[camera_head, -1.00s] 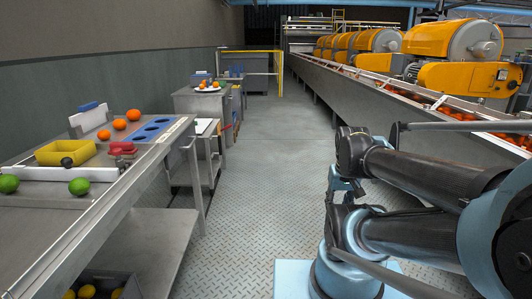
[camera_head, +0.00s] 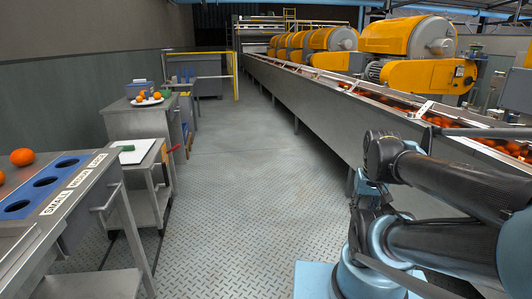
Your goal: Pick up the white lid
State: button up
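I cannot make out a white lid for certain. A flat white rectangular piece (camera_head: 136,152) lies on top of the small steel cart (camera_head: 150,176) at left, with a dark green edge showing beside it; I cannot tell whether it is a lid or a board. My folded black and blue arm fills the lower right, well away from the cart. I cannot make out my gripper's fingers.
A steel sorting table (camera_head: 75,205) with blue round openings and an orange (camera_head: 22,157) stands at near left. Behind the cart, a steel cabinet (camera_head: 140,124) bears a white plate (camera_head: 146,102) of fruit. A long conveyor (camera_head: 320,110) runs along the right. The floor aisle (camera_head: 230,190) is clear.

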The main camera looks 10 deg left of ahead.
aim_at(134, 151)
jog(key=u, duration=0.05)
jog(key=i, duration=1.1)
jog(key=u, duration=0.55)
jog(key=i, duration=1)
jog(key=u, duration=0.95)
jog(key=i, duration=0.6)
jog(key=u, duration=0.35)
